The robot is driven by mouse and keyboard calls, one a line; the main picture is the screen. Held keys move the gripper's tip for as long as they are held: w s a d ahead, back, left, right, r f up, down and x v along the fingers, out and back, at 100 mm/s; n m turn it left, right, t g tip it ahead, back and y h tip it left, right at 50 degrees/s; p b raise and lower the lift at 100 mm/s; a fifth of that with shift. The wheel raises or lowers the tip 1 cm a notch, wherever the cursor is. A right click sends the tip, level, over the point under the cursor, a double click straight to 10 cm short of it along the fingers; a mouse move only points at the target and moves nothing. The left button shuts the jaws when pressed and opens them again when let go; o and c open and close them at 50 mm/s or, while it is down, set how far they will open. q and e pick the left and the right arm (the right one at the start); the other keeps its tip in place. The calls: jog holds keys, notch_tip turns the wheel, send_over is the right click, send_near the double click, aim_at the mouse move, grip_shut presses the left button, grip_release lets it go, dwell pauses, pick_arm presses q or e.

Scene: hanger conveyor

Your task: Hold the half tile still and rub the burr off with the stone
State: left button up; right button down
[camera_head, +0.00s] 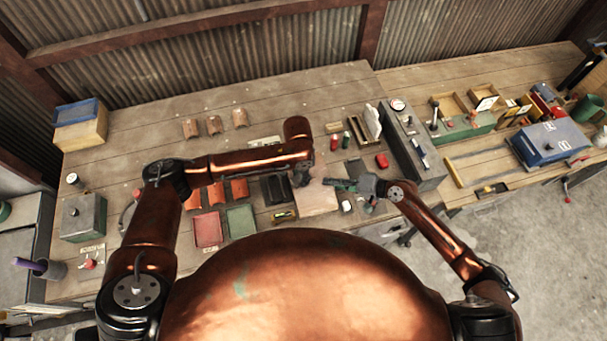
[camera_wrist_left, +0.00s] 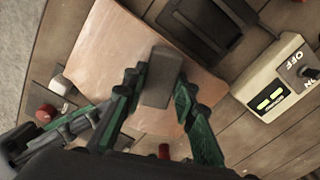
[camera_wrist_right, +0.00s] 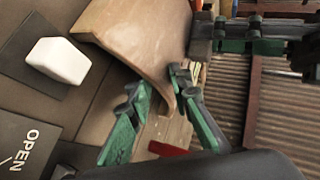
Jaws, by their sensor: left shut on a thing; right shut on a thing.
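The half tile (camera_head: 318,199) is a pale terracotta piece on the bench front. In the left wrist view the tile (camera_wrist_left: 110,50) fills the middle, and in the right wrist view its curved edge (camera_wrist_right: 140,35) shows. My left gripper (camera_wrist_left: 160,88) is shut on the stone (camera_wrist_left: 161,72), a grey block over the tile; whether it touches the tile I cannot tell. My right gripper (camera_wrist_right: 160,88) is shut on the tile's edge. In the head view the left gripper (camera_head: 301,178) is above the tile's far left corner and the right gripper (camera_head: 362,185) at its right side. I cannot make out the burr.
A box with an OFF switch (camera_wrist_left: 282,80) stands beside the tile. A white block (camera_wrist_right: 60,60) and an OPEN label (camera_wrist_right: 25,145) lie near the right gripper. Tiles (camera_head: 240,188) and red and green trays (camera_head: 208,230) lie left. A long grey unit (camera_head: 410,145) stands right.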

aim_at(321, 177)
pick_arm(q)
jog(key=shift+w+d+f, duration=0.1)
jog(key=shift+w+d, duration=0.25)
jog(key=shift+d, duration=0.7)
jog(key=shift+w+d+r, duration=0.1)
jog(key=shift+w+d, duration=0.25)
jog(key=shift+d, duration=0.75)
jog(key=shift+w+d+f, duration=0.1)
jog(key=shift+w+d, duration=0.25)
jog(key=shift+d, duration=1.05)
jog(key=shift+d+r, duration=0.2)
jog(key=shift+r, duration=0.9)
jog(key=shift+a+r, duration=0.25)
jog(key=shift+r, duration=0.35)
jog(key=shift+a+r, duration=0.2)
jog(key=shift+r, duration=1.1)
notch_tip(321, 177, up, 3)
jog(key=shift+a+f, duration=0.1)
